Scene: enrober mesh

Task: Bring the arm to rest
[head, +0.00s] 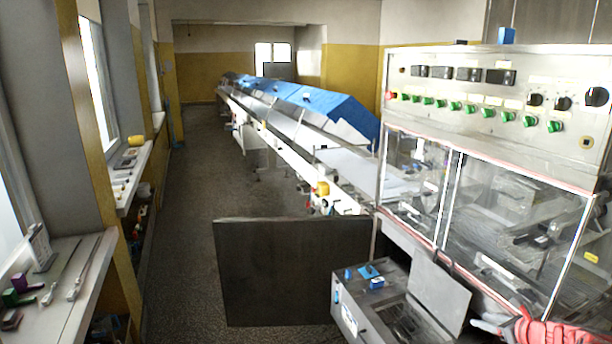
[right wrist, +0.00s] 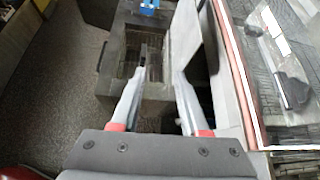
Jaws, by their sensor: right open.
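My right arm, red and grey, comes in at the lower right of the head view. Its gripper (head: 482,325) is beside the steel tank, by the raised lid (head: 440,293). In the right wrist view the gripper (right wrist: 161,75) is open, with two pale fingers apart and nothing between them. The fingers point over the tank (right wrist: 155,93), whose opening shows a dark grid. How high the fingertips are above the tank I cannot tell. My left gripper is in neither view.
The steel tank (head: 350,308) carries small blue blocks (head: 376,283). A glazed cabinet with a control panel (head: 480,95) stands close on the right. A dark panel (head: 290,272) stands ahead. A long conveyor (head: 290,145) runs back. The floor (head: 190,200) at left is clear.

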